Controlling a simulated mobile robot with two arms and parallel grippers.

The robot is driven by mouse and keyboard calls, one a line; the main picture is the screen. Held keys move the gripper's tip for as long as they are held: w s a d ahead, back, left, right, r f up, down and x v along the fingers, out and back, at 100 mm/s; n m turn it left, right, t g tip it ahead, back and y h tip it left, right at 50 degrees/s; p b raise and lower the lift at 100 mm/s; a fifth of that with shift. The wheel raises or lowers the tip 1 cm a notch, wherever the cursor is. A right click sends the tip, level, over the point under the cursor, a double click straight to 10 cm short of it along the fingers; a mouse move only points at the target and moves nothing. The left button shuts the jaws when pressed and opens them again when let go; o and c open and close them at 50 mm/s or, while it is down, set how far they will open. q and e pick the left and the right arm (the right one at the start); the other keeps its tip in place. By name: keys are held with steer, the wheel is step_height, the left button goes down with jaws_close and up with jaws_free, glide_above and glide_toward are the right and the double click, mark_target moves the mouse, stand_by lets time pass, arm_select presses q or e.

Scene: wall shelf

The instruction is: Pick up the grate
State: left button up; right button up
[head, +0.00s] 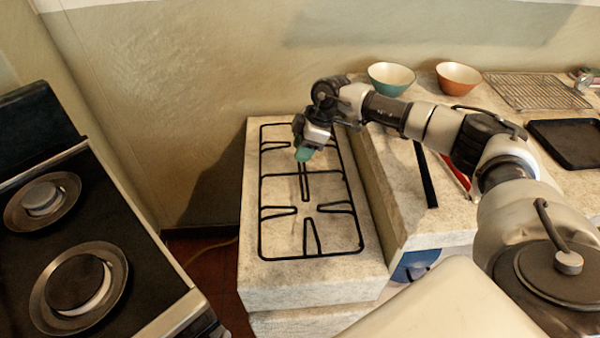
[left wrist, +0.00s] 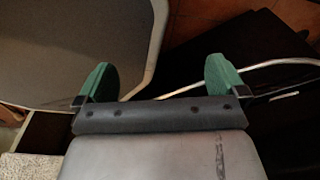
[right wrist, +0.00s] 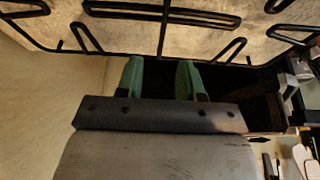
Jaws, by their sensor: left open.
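The grate (head: 310,256) is a black wire frame with inward prongs, lying flat on a pale stone counter block. In the right wrist view its bars (right wrist: 205,17) cross the top of the picture. My right gripper (head: 303,153) is over the far half of the grate, green fingertips pointing down. In the right wrist view its fingers (right wrist: 160,75) stand a short way apart with nothing seen between them. Whether the tips touch the grate I cannot tell. My left gripper (left wrist: 162,82) is open and empty, away from the grate and outside the head view.
A dark stove (head: 140,270) with round burners stands at the left. On the right counter are a green bowl (head: 391,78), an orange bowl (head: 458,78), a wire rack (head: 535,92) and a black tray (head: 568,142). A wall stands behind the block.

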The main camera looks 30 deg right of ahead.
mark_target(289, 173)
steer(key=x, duration=0.2)
steer(key=shift+a+f, duration=0.2)
steer(key=shift+f, duration=0.15)
steer(key=shift+a+f, duration=0.1)
steer(key=shift+f, duration=0.25)
steer(key=x, duration=0.4)
steer(key=shift+a, duration=0.15)
steer(key=shift+w+a+f, duration=0.1)
steer(key=shift+a+f, duration=0.05)
steer(key=shift+f, duration=0.35)
steer(key=shift+c, duration=0.6)
steer(key=shift+r, duration=0.1)
jaws_close()
arm_select(q)
steer(key=shift+s+a+f, duration=0.1)
steer(key=shift+s, duration=0.45)
arm_select(e)
steer(key=shift+r, duration=0.1)
